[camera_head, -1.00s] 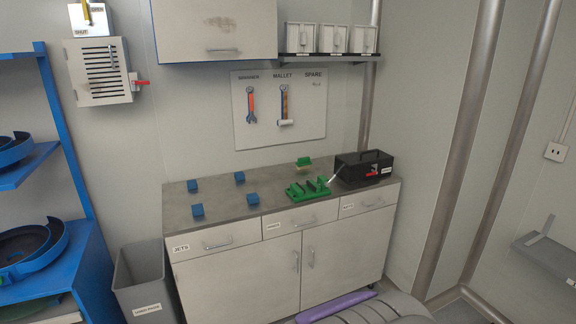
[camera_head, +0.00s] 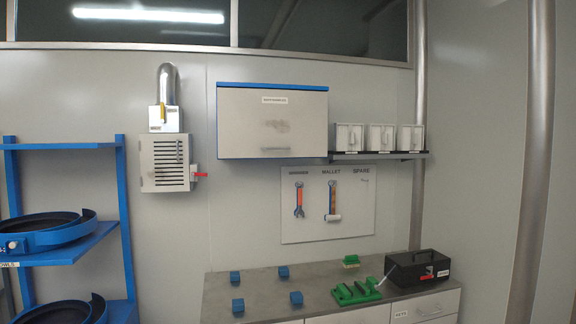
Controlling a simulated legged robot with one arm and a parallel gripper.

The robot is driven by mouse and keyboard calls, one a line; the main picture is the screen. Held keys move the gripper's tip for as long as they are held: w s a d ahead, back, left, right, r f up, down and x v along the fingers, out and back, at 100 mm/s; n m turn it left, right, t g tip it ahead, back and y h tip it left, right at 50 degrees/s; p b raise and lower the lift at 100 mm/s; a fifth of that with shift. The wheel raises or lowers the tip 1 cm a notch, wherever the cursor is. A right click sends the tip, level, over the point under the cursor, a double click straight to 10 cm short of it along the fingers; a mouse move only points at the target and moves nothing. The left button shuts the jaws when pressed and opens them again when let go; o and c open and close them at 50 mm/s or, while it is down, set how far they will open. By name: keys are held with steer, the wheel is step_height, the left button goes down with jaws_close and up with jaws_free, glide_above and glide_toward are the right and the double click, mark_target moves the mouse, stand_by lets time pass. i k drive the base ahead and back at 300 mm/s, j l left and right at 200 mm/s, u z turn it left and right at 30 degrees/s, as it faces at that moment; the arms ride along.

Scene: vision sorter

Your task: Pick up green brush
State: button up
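A small brush (camera_head: 351,261) with a green top and a pale, yellowish lower part is at the back of the grey counter (camera_head: 256,303), close to the wall. It stands just behind a green fixture (camera_head: 356,291) and left of a black toolbox (camera_head: 417,268). The brush looks small at this distance, so its bristles are hard to make out. My gripper is not in view.
Several blue blocks (camera_head: 283,272) sit on the left half of the counter. A wall cabinet (camera_head: 272,122) and a shelf with white bins (camera_head: 380,138) hang above. A blue rack (camera_head: 128,230) stands at the left. A tool board (camera_head: 328,204) hangs behind the counter.

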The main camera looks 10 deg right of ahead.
mark_target(350, 261)
steer(key=i+l, duration=2.7)
steer(key=l, duration=0.25)
